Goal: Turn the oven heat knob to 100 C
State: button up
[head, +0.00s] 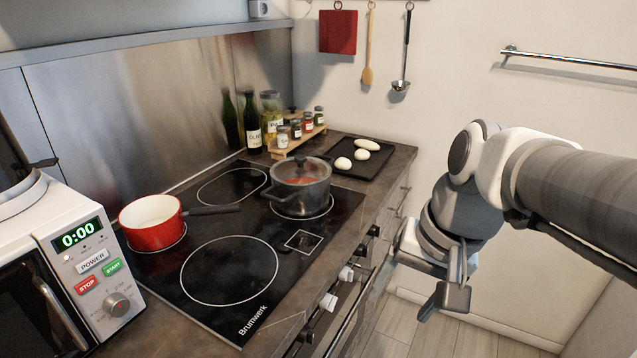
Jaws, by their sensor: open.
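The oven front lies below the edge of the black cooktop (232,270) and is seen steeply from above. A row of knobs runs along it: white knobs (346,273) in the middle and black knobs (305,335) toward both ends. I cannot tell which is the heat knob, and no temperature marks are readable. An oven handle bar (352,312) runs below them. My gripper (445,288) is open and empty, pointing downward to the right of the knobs, apart from the oven front.
A red pan (151,238) and a lidded grey pot (300,199) stand on the cooktop. A white microwave (45,232) is at the left, and a dark tray (375,166) with white items is at the back. The floor (440,337) below my gripper is clear.

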jog(key=w+f+m+g+y, duration=0.2)
jog(key=w+f+m+y, duration=0.2)
jog(key=w+f+m, duration=0.15)
jog(key=m+t+y+b, duration=0.2)
jog(key=m+t+y, duration=0.8)
jog(key=m, duration=0.7)
send_near(352, 278)
jog(key=shift+t+h, duration=0.4)
jog(key=shift+h, duration=0.3)
jog(key=x, duration=0.3)
jog(key=b+x, duration=0.1)
jog(key=x, duration=0.2)
jog(key=b+x, duration=0.1)
jog(key=x, duration=0.2)
jog(key=shift+s+a+r, duration=0.1)
jog(key=shift+a+r, duration=0.15)
jog(key=shift+a, duration=0.1)
jog(key=shift+m, duration=0.25)
grip_shut()
